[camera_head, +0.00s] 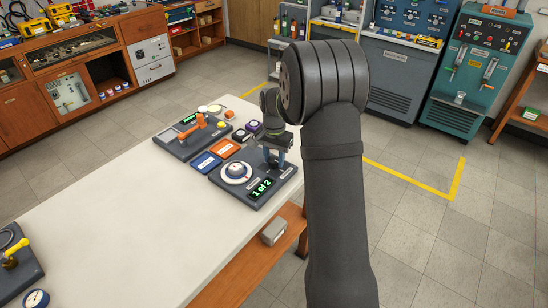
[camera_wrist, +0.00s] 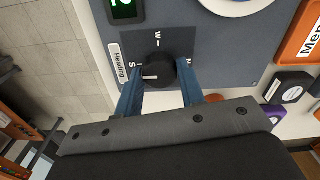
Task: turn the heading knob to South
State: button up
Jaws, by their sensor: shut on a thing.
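The heading knob (camera_wrist: 159,70) is a round black knob with a white pointer line, on a dark panel (camera_wrist: 208,48). A Heading label (camera_wrist: 118,64) lies to its left. In the wrist view W is above the knob, S to its left, and N to its right, partly covered. The white line points left, roughly toward the S mark. My gripper (camera_wrist: 161,76) has its two blue fingers on either side of the knob, shut on it. The side below the knob is hidden by my gripper. In the head view my gripper (camera_head: 279,153) is over the panel; the knob is hidden there.
The panel has a green-lit display (camera_head: 262,188) reading "1 of 2" and a white dial (camera_head: 236,172). Orange (camera_head: 224,148) and blue (camera_head: 206,162) blocks and an orange-handled device (camera_head: 194,129) sit close by.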

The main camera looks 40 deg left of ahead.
aim_at(274, 160)
jog(key=o, duration=1)
notch_tip(274, 160, up, 18)
jog(key=shift+f, duration=0.25)
jog(key=shift+f, duration=0.2)
notch_tip(274, 160, down, 17)
jog(key=shift+f, duration=0.1)
dwell(0.6)
